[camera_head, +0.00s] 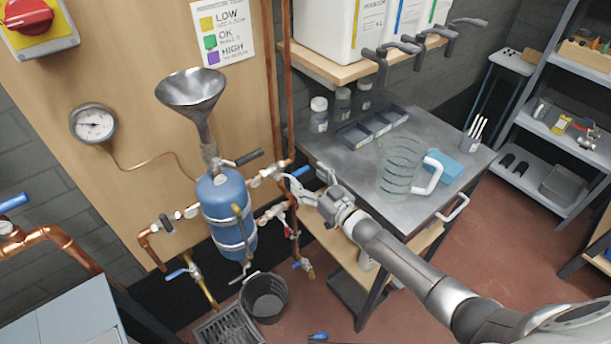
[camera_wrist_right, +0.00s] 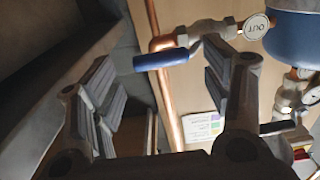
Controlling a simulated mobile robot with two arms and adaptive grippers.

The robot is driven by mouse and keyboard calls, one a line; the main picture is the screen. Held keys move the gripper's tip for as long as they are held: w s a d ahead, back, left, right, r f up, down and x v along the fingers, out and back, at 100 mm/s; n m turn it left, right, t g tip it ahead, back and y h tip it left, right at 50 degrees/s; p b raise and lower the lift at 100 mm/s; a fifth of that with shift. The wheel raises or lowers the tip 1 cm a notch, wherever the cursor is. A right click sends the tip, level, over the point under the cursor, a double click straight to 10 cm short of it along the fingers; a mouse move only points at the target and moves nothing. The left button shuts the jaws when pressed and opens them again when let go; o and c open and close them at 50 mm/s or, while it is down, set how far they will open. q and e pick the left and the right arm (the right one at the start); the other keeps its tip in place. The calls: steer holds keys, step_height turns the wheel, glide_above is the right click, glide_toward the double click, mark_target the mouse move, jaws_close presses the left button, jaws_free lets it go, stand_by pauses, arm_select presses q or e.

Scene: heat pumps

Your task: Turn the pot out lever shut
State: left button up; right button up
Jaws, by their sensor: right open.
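The blue pot (camera_head: 230,212) is fixed upright on the wooden panel under a metal funnel. The out valve is at its right side, with a round tag marked OUT (camera_wrist_right: 257,27) in the wrist view. Its blue lever (camera_head: 301,171) points right, away from the pot, roughly along the short pipe. In the wrist view the lever (camera_wrist_right: 162,60) shows ahead between the fingers, and I see no contact. My right gripper (camera_head: 309,181) is open, close to the lever; it also shows in the wrist view (camera_wrist_right: 163,88). My left gripper is out of view.
A vertical copper pipe (camera_wrist_right: 166,95) runs just behind the lever. The metal workbench (camera_head: 340,160) is close on the right, holding a glass jug (camera_head: 400,165). A black bucket (camera_head: 264,297) stands on the floor.

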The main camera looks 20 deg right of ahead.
steer(key=shift+x, duration=0.85)
steer(key=c, duration=1.3)
steer(key=shift+c, duration=0.2)
steer(key=s+a+f+m+b, duration=0.2)
steer(key=a+f+m+b, duration=0.3)
steer(key=m, duration=1.3)
steer(key=shift+a+f+b, duration=0.2)
steer(key=shift+f+b, duration=0.35)
steer(key=shift+b, duration=1.85)
steer(key=shift+s+a, duration=0.1)
